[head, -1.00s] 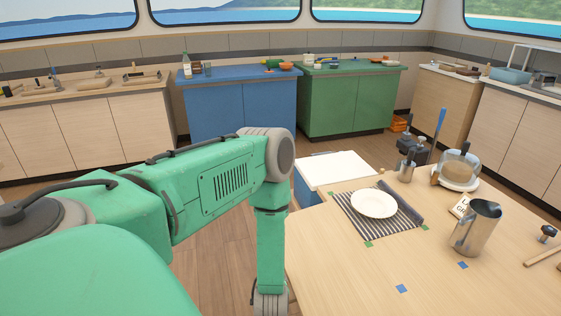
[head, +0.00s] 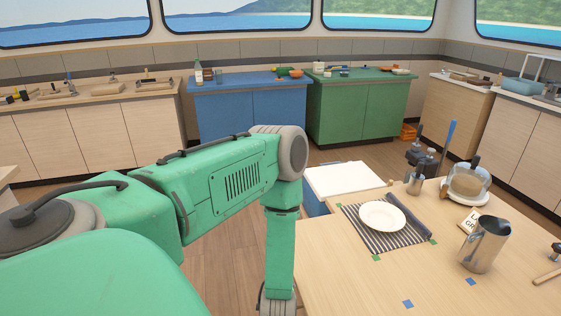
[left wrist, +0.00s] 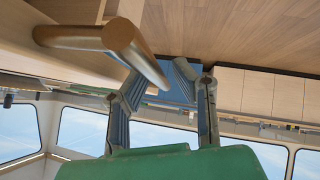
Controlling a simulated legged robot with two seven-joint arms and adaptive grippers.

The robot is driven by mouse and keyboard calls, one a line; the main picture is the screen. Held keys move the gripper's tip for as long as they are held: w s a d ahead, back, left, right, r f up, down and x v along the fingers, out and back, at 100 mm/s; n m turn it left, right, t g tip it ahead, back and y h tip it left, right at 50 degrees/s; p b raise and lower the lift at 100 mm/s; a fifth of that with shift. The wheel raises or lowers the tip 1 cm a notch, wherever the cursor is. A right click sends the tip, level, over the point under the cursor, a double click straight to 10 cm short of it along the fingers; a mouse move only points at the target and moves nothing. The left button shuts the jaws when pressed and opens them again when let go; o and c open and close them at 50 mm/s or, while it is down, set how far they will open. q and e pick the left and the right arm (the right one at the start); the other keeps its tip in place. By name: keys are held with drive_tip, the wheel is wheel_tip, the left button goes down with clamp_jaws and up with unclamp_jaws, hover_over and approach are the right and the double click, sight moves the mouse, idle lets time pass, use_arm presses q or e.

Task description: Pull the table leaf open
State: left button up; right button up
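The light wood table (head: 345,290) fills the lower right of the head view. I cannot pick out a separate leaf on it. In the left wrist view, a tan rounded bar (left wrist: 110,38), like a handle, runs beside a pale wood panel (left wrist: 60,65). One end of the bar reaches toward the gap between the fingers of my left gripper (left wrist: 160,80). Whether the bar touches a finger is unclear. In the head view my green left arm hides what lies behind it, and its gripper is below the frame. My right gripper is not in view.
A white plate (head: 382,216) on a striped mat (head: 363,238), a metal pitcher (head: 483,246) and a glass dome (head: 466,184) stand on the table. A white-topped box (head: 343,178) is behind it. Blue (head: 240,115) and green (head: 358,110) cabinets line the back. Floor left of the table is clear.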

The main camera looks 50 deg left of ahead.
use_arm(q)
drive_tip(key=v, duration=1)
drive_tip(key=shift+s, duration=0.15)
drive_tip(key=shift+d+r, duration=0.1)
drive_tip(key=shift+r, duration=0.05)
drive_tip(key=s+d+f+m+h+b, duration=0.2)
drive_tip(key=d+f+m+h+b, duration=0.3)
drive_tip(key=d+f+m, duration=0.15)
drive_tip(key=s+d+f+m+g+h+b, duration=0.1)
drive_tip(key=s+d+m+g+b, duration=0.1)
drive_tip(key=s+m, duration=0.2)
drive_tip(key=s+d+f+m+g+h+b, duration=0.1)
drive_tip(key=s+d+f+m+g+b, duration=0.1)
drive_tip(key=s+m, duration=0.3)
drive_tip(key=shift+s+d+f+g+b, duration=0.3)
drive_tip(key=shift+s+d+g+b, duration=0.05)
drive_tip(key=shift+s+d+g, duration=0.4)
drive_tip(key=shift+a+f, duration=0.1)
drive_tip(key=shift+a, duration=0.1)
drive_tip(key=shift+w+d, duration=0.15)
drive_tip(key=shift+d, duration=0.05)
